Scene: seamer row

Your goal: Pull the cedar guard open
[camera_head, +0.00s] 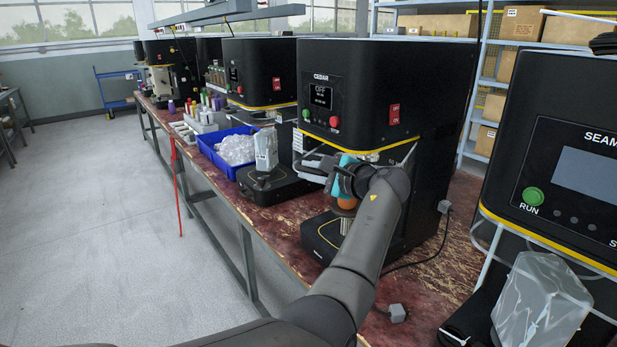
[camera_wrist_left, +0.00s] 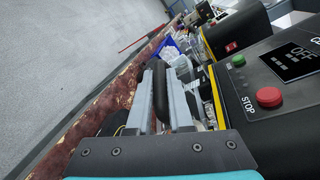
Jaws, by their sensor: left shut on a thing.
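The cedar machine (camera_head: 345,85) is a black seamer labelled CEDAR in the middle of the head view, its screen reading OFF. My left gripper (camera_head: 309,168) is in front of it, below the control panel. In the left wrist view, my left gripper (camera_wrist_left: 163,78) is shut on a dark rounded bar (camera_wrist_left: 160,95), which looks like the guard's handle. The guard itself is mostly hidden behind my arm and gripper; a pale edge (camera_head: 409,153) shows at the right. I cannot tell how far open it is. My right gripper is not in view.
A blue crate (camera_head: 212,152) with clear bags and another machine (camera_head: 258,75) stand to the left. A red strap (camera_head: 177,190) hangs off the bench's front edge.

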